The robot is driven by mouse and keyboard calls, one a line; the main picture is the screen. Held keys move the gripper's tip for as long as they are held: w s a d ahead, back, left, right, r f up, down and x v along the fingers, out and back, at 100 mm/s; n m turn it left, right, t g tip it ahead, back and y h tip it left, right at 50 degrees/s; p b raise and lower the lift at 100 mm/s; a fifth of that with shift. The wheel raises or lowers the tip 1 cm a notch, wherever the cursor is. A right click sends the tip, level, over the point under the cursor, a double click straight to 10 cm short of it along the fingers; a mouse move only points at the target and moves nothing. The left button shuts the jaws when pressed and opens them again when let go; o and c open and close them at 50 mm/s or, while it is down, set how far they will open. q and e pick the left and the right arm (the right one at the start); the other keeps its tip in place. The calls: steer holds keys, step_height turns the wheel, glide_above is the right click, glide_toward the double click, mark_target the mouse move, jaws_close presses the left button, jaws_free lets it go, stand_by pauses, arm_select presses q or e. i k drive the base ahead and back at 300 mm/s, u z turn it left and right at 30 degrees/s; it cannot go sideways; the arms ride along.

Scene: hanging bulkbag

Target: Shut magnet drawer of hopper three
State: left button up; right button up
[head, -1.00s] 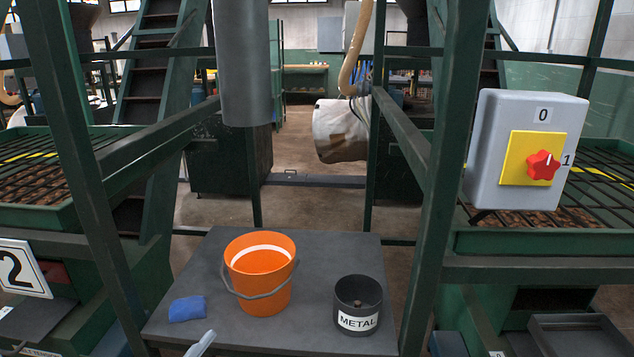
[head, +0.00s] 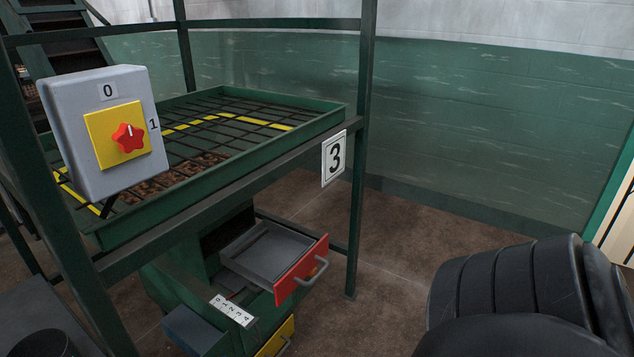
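Hopper three is the green grated hopper (head: 215,205), with a plate marked 3 (head: 334,158) on its frame post. Under it, a drawer with a red front (head: 301,270) and a grey handle stands pulled out toward the right. Its grey tray (head: 268,249) looks empty. Below it is a yellow-fronted drawer (head: 277,340), partly cut off by the bottom edge; I cannot tell how far out it is. A black segmented part of my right arm fills the lower right. Neither gripper's fingers show.
A grey switch box (head: 100,130) with a red knob on a yellow plate hangs at the left. A white numbered strip (head: 232,311) and a blue-grey box (head: 195,330) sit below the red drawer. Brown floor (head: 395,240) to the right is clear up to the green wall.

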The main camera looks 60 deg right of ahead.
mark_target(277, 259)
steer(key=z, duration=1.75)
steer(key=i, duration=1)
